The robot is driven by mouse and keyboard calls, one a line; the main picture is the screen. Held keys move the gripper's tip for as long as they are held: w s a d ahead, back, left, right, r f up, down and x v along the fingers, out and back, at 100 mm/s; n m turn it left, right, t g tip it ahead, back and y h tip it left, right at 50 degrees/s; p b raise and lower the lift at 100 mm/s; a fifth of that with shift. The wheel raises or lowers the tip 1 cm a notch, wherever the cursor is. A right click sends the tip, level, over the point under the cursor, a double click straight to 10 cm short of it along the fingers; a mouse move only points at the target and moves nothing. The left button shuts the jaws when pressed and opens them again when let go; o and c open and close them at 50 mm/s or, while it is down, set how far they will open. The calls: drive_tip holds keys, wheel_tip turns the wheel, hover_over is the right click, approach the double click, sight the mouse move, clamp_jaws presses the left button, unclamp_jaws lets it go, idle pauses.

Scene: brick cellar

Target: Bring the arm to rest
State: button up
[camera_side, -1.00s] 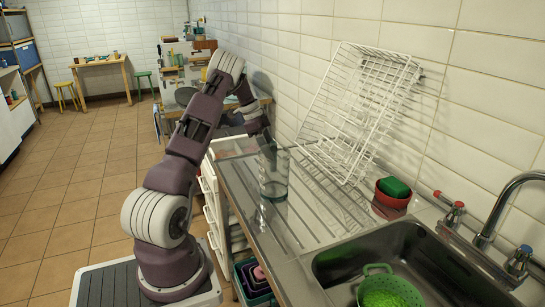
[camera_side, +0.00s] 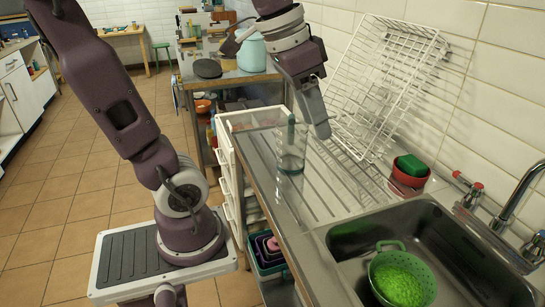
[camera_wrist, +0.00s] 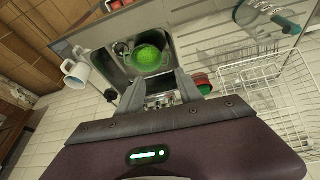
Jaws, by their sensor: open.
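My gripper (camera_side: 320,128) hangs over the steel draining board (camera_side: 328,200) in the side view, fingers pointing down. It is open, and nothing shows held in it. A clear glass (camera_side: 291,150) stands upright on the draining board, just left of my gripper in the picture; I cannot tell the exact gap. The glass also shows at the top right of the wrist view (camera_wrist: 272,18). My arm arches up from its base, partly out of the side view at the top.
A white wire rack (camera_side: 385,90) leans against the tiled wall. A red pot with a green sponge (camera_side: 410,170) stands beside the sink (camera_side: 440,235). A green colander (camera_side: 400,275) is in the sink. White mugs (camera_wrist: 76,72) show in the wrist view. The left floor is open.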

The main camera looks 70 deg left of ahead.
drive_tip(key=s+d+f+n+t, duration=0.1)
drive_tip(key=s+d+f, duration=0.3)
drive_tip(key=s, duration=0.5)
drive_tip(key=shift+f+y, duration=0.3)
drive_tip(key=shift+y, duration=0.1)
